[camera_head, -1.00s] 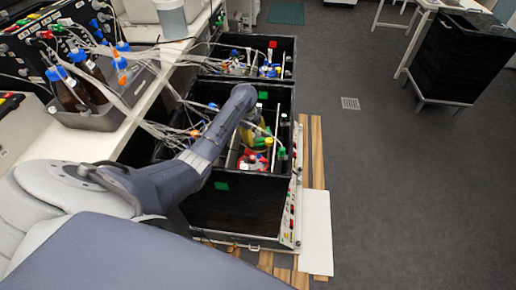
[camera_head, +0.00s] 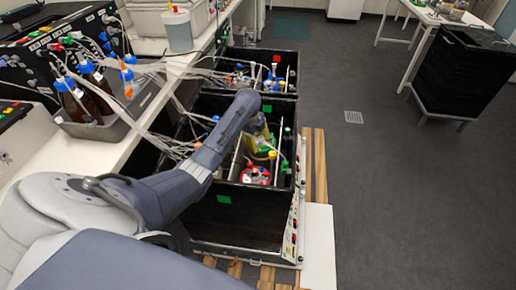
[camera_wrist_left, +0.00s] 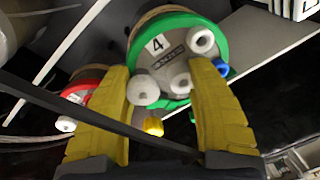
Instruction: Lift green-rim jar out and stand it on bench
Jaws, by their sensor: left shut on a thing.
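The green-rim jar (camera_wrist_left: 175,55) has a green ring lid with white ports and a label reading 4. My left gripper (camera_wrist_left: 163,78) has its yellow fingers on either side of this lid and is shut on the jar. In the head view my left gripper (camera_head: 258,143) is inside the nearer black shaker box (camera_head: 240,222), and my arm partly hides the jar. A red-rim jar (camera_head: 256,175) stands in the same box beside it, and it also shows in the wrist view (camera_wrist_left: 85,92). My right gripper is not in view.
A second black box (camera_head: 284,55) with more jars lies behind. White tubes (camera_head: 170,140) run from the bench (camera_head: 85,150) on the left, which holds brown bottles in a grey tray (camera_head: 118,118). A white board (camera_head: 318,245) lies right of the near box. Open floor lies beyond.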

